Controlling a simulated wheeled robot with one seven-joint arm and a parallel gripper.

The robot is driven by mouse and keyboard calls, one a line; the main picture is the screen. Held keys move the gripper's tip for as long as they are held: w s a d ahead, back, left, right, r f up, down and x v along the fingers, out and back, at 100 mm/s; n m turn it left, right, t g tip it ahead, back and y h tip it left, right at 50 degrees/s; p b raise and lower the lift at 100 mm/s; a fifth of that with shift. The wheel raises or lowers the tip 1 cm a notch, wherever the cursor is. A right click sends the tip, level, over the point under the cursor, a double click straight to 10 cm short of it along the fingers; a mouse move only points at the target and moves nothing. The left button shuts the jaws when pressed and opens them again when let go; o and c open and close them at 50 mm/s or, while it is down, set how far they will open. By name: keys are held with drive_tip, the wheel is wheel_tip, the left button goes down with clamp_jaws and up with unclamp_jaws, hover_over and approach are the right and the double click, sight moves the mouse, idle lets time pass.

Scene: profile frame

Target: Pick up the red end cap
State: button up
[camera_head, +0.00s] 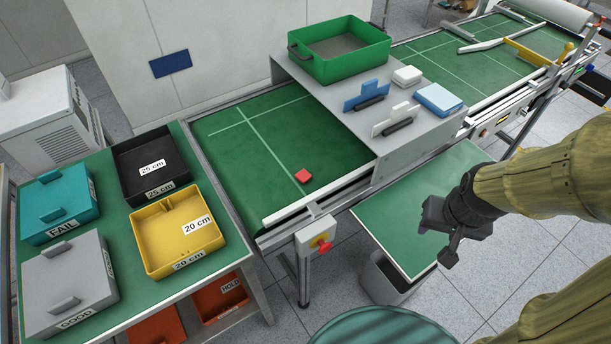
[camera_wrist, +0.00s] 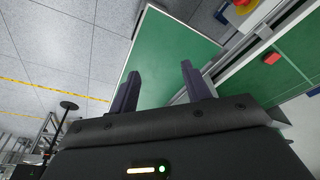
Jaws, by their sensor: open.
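The red end cap (camera_head: 303,176) is a small red block lying on the green conveyor belt (camera_head: 232,150), near the belt's front edge. It also shows in the wrist view (camera_wrist: 271,58) at the right, beyond the right finger. My gripper (camera_head: 440,245) is to the right of the cap in the head view, over the small green-topped table and well apart from the cap. In the wrist view my gripper (camera_wrist: 158,85) has its two dark fingers spread, with nothing between them.
A grey housing (camera_head: 345,120) bridges the belt, with a green bin (camera_head: 340,66) on top. A control box with a red emergency knob (camera_head: 322,243) stands at the belt's front corner. A yellow tray (camera_head: 160,255) and black tray (camera_head: 130,180) sit on the left table.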

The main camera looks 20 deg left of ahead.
drive_tip(key=shift+o, duration=1.1)
drive_tip(key=shift+w+f, duration=0.15)
drive_tip(key=shift+w, duration=0.1)
drive_tip(key=w+a+f+n+t+y+b, duration=0.1)
drive_tip(key=w+a+f+n, duration=0.2)
drive_tip(key=w+f, duration=0.15)
drive_tip(key=w+a+f+n+t+y, duration=0.1)
drive_tip(key=w+a+f+n+t, duration=0.15)
drive_tip(key=w+n, duration=0.2)
drive_tip(key=w+a+f+n+y, duration=0.1)
drive_tip(key=a+f+n+y, duration=0.1)
drive_tip(key=a+y, duration=0.2)
drive_tip(key=w+a+f+n+y+b, duration=0.1)
drive_tip(key=a+y, duration=0.3)
drive_tip(key=a, duration=0.6)
drive_tip(key=shift+w+f+n+y, duration=0.35)
drive_tip(key=shift+f+n, duration=0.15)
drive_tip(key=shift+n, duration=0.35)
drive_tip(key=shift+a, duration=0.15)
drive_tip(key=p, duration=0.2)
approach(306, 177)
drive_tip(key=x, duration=0.4)
drive_tip(key=shift+w+a+f, duration=0.1)
drive_tip(key=shift+a+f, duration=0.05)
drive_tip(key=shift+a, duration=0.05)
